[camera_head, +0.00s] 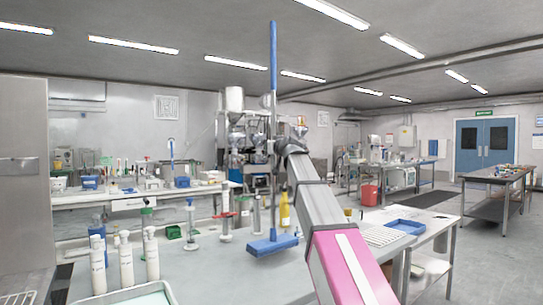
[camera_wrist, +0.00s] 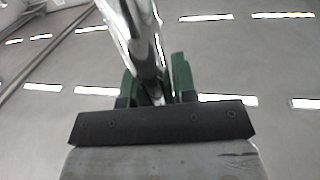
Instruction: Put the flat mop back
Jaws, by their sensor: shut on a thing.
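The flat mop stands upright in the head view, with a long blue pole (camera_head: 273,62) and a flat blue head (camera_head: 272,245). The head appears in front of the grey table; I cannot tell whether it touches the surface. My gripper (camera_head: 275,140) is around the upper-middle part of the pole, partly hidden by my own arm. In the wrist view the green fingers of my gripper (camera_wrist: 157,85) are shut on the pole (camera_wrist: 140,35), which looks pale and shiny there and runs up out of the picture.
A yellow bottle (camera_head: 285,211) stands close beside the mop head. White dispensers (camera_head: 126,262) stand at the front left. A blue tray (camera_head: 406,227) lies on the table at right. Grinder machines (camera_head: 248,135) stand behind. Open floor (camera_head: 470,265) lies to the right.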

